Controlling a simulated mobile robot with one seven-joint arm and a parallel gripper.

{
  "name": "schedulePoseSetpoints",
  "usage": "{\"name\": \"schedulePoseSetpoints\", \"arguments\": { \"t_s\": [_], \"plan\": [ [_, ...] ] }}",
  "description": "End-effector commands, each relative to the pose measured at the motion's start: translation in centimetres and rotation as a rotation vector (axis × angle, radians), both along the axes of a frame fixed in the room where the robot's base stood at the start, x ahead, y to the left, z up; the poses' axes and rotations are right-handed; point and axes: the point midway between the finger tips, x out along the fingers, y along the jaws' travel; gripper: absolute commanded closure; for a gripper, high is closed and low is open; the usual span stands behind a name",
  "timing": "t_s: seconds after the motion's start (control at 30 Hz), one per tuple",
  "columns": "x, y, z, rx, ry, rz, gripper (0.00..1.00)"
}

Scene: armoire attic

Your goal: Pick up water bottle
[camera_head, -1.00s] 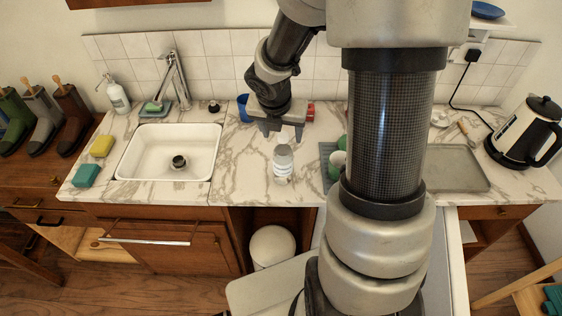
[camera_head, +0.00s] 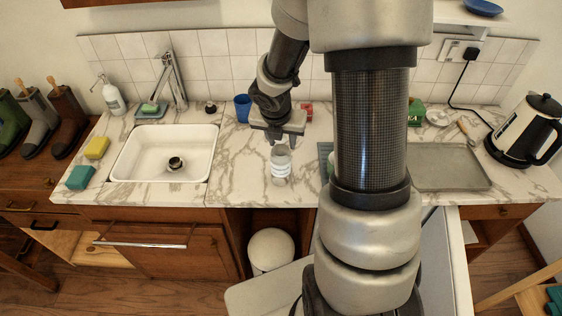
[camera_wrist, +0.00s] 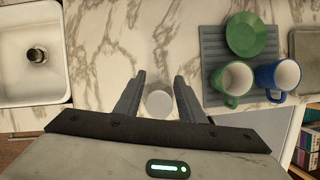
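The water bottle (camera_head: 281,166) is a small clear bottle with a pale label, standing upright on the marble counter to the right of the sink. In the wrist view the bottle's round top (camera_wrist: 159,103) lies between my two fingers, with a gap on each side. My gripper (camera_head: 279,138) is just above and behind the bottle in the head view. The fingers of my gripper (camera_wrist: 160,75) are spread open and hold nothing. The lower part of the bottle is hidden in the wrist view.
A white sink (camera_head: 165,153) is to the left. A grey drying mat (camera_wrist: 210,62) with a green mug (camera_wrist: 233,80), a blue mug (camera_wrist: 280,75) and a green dish (camera_wrist: 247,35) is to the right. A blue cup (camera_head: 242,107) and a red object (camera_head: 306,110) stand behind.

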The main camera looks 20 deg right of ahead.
Motion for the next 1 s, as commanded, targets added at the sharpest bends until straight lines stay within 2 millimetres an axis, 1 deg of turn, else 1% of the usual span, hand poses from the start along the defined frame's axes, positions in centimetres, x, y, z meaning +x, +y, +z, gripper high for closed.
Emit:
{"name": "schedulePoseSetpoints", "arguments": {
  "t_s": [0.03, 0.1, 1.0],
  "plan": [
    [-0.15, 0.05, -0.15, 0.000, 0.005, 0.000, 0.89],
    [-0.19, 0.06, -0.18, 0.001, 0.005, 0.000, 1.00],
    [-0.47, 0.20, -0.56, 0.004, 0.013, -0.001, 1.00]
  ]
}}
